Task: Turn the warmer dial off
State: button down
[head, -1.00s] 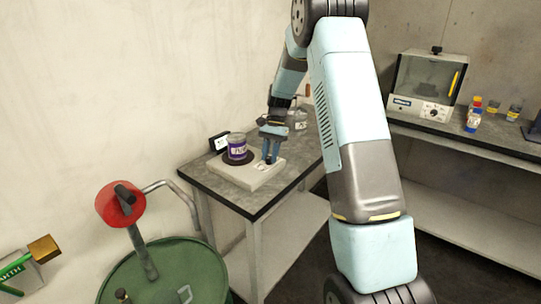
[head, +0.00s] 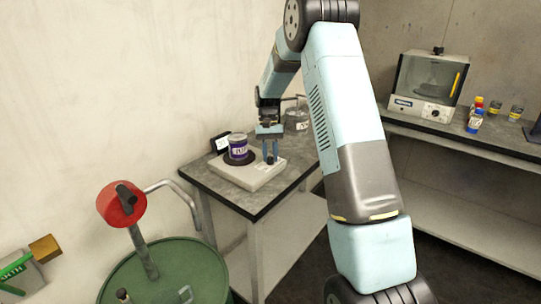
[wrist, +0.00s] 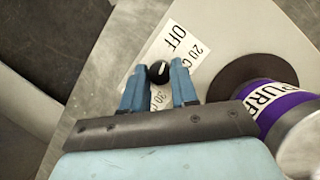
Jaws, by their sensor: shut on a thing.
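The warmer (head: 240,178) is a flat white plate on the grey bench. Its small black dial (wrist: 158,72) shows between my fingertips in the wrist view, and in the head view (head: 270,160). Labels beside the dial read OFF (wrist: 176,36), 20 C and 30, the last partly hidden. A small white mark shows on the dial; which label it points at is unclear. My gripper (wrist: 158,76) points down with its blue fingers shut on the dial; it also shows in the head view (head: 270,158).
A purple-labelled can (head: 238,147) stands on the warmer's dark round plate, close beside my gripper. A glass jar (head: 297,120) is at the bench's back. A green drum (head: 170,270) with a red-ended handle stands at front left.

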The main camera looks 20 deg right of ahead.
dwell(0.3)
jog(key=c, duration=0.9)
grip_release()
jog(key=v, duration=1.3)
jog(key=shift+w+r, duration=0.25)
jog(key=shift+r, duration=0.05)
